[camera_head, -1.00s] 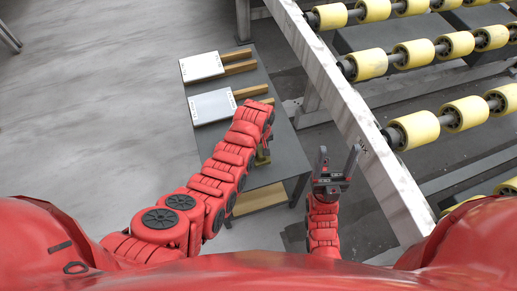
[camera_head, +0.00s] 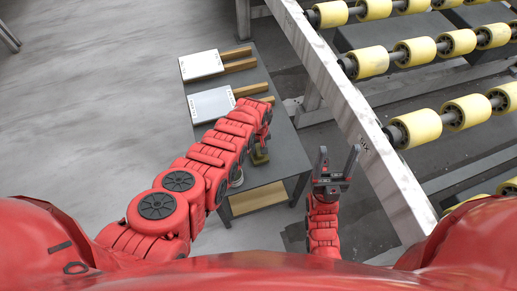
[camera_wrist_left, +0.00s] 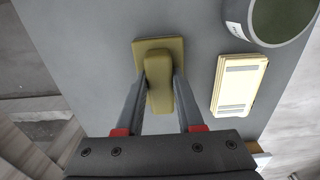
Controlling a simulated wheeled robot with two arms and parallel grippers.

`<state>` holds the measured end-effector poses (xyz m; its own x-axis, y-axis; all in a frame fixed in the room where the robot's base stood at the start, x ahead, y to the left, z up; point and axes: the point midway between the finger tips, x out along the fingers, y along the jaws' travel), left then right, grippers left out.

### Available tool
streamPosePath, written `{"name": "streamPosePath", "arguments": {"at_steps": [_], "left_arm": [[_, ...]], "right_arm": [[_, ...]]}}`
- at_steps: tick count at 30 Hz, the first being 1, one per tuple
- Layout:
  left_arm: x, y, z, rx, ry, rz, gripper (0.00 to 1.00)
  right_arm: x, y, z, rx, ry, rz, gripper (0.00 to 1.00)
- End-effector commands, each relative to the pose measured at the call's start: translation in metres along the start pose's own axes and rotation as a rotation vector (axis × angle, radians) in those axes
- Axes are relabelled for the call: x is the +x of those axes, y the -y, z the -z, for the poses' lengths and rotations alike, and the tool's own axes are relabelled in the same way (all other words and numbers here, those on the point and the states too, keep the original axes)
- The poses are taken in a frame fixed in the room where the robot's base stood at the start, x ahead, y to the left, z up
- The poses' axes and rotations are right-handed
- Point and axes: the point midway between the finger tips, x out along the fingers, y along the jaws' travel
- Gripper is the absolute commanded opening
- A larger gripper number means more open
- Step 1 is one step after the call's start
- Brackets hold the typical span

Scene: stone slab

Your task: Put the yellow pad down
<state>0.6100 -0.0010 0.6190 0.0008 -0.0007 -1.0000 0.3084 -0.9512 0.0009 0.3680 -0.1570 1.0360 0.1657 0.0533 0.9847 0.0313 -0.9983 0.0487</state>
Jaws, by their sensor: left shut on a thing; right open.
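The yellow pad (camera_wrist_left: 178,47) is an olive-yellow flat plate with a raised grip in the left wrist view. My left gripper (camera_wrist_left: 158,92) has its fingers on both sides of that grip and is shut on it. The pad lies flat over the grey table top (camera_wrist_left: 95,30); I cannot tell whether it touches. In the head view a small part of the pad (camera_head: 260,158) shows beside my left gripper (camera_head: 256,147), which my red arm mostly hides. My right gripper (camera_head: 337,163) is open and empty, right of the table.
A cream block with grey strips (camera_wrist_left: 240,87) and a round grey-green container (camera_wrist_left: 236,14) are right of the pad in the wrist view. Two white-bladed tools with wooden handles (camera_head: 201,66) (camera_head: 211,104) lie at the table's far end. A roller conveyor's metal rail (camera_head: 345,100) runs along the right.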

Motion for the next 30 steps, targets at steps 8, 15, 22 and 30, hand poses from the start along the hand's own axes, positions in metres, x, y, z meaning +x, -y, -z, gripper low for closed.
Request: {"name": "streamPosePath", "arguments": {"at_steps": [8, 15, 22, 30], "left_arm": [[0.004, 0.000, 0.000, 0.000, 0.001, 0.001, 0.00], [0.003, 0.000, 0.000, 0.000, 0.001, 0.001, 0.67], [0.002, 0.000, 0.000, 0.000, 0.001, 0.001, 0.67], [-0.019, 0.000, 0.000, 0.001, 0.001, 0.001, 0.67]], "right_arm": [[-0.004, 0.000, -0.001, 0.000, 0.000, 0.000, 0.67], [-0.003, 0.000, 0.000, 0.000, 0.000, 0.000, 0.67], [-0.002, 0.000, 0.000, 0.000, 0.000, 0.000, 0.67], [0.016, -0.001, 0.003, 0.000, 0.000, 0.000, 0.67]]}}
